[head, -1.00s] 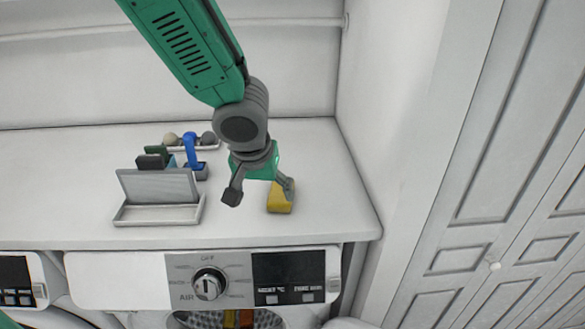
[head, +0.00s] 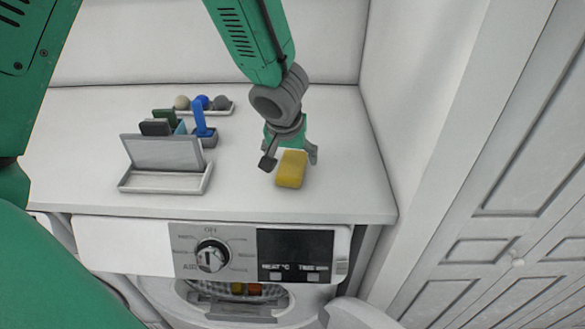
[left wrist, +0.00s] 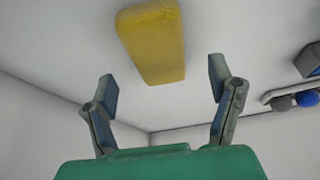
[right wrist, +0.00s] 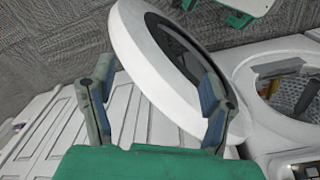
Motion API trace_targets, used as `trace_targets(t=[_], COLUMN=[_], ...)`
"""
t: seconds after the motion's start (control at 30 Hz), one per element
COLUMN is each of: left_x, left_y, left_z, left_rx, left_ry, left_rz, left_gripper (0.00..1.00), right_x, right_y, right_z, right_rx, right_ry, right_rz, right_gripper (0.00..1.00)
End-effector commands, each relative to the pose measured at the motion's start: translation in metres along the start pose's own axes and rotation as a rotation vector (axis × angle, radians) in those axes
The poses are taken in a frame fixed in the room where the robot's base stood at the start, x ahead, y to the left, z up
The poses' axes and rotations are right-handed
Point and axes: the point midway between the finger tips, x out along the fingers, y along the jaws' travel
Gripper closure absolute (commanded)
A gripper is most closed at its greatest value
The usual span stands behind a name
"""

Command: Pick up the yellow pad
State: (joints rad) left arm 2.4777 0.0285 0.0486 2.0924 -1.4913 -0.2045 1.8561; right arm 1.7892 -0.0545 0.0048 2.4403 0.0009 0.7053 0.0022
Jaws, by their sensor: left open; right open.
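The yellow pad (head: 291,169) lies on the white counter (head: 240,200) near its right end. My left gripper (head: 290,161) is open just behind and above the pad, its fingers spread to either side of it. In the left wrist view, the pad (left wrist: 152,42) sits beyond the open fingertips (left wrist: 162,80), centred between them and apart from both. My right gripper (right wrist: 156,82) is open and empty in the right wrist view, in front of a round white machine door. It is not recognisable in the head view.
A grey stand with a tray (head: 165,165) is left of the pad. Behind it are a blue-handled item (head: 199,120) and a tray of balls (head: 203,104). A wall bounds the counter at right. Below is a machine with a dial (head: 211,257) and its round door (right wrist: 150,50) open.

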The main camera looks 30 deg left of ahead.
Motion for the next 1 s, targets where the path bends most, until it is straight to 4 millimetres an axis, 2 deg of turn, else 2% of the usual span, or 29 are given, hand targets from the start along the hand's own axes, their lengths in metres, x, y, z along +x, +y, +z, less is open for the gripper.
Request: trace_targets(t=[0.27,0.57,0.67,0.7,0.73,0.83,0.87,1.0], left_x=[0.04,0.042,0.043,0.043,0.043,0.043,0.043,0.044], left_y=[0.0,0.0,0.0,0.0,0.0,0.0,0.0,0.0], left_z=[0.0,-0.001,-0.001,-0.001,-0.001,-0.001,-0.001,-0.001], left_rx=[-0.001,0.0,0.0,0.0,0.0,0.0,0.0,0.0], left_ry=[-0.004,0.0,0.0,-0.001,-0.001,-0.001,-0.001,-0.002], left_rz=[-0.001,0.001,0.001,0.0,0.0,0.0,0.0,0.0], left_gripper=[0.24,0.24,0.56,0.7,0.74,0.74,0.78,0.78], right_x=[0.001,0.001,0.001,0.001,0.001,0.001,0.001,0.001], right_y=[0.0,0.0,0.0,0.0,0.0,0.0,0.0,0.0], right_z=[0.0,0.0,0.0,0.0,0.0,0.0,0.0,0.0], right_rx=[0.0,0.0,0.0,0.0,0.0,0.0,0.0,0.0], right_ry=[-0.001,0.0,0.0,-0.001,-0.001,-0.001,-0.001,-0.001], right_rz=[0.0,0.0,0.0,0.0,0.0,0.0,0.0,0.0], right_gripper=[0.29,0.29,0.29,0.29,0.29,0.29,0.29,0.29])
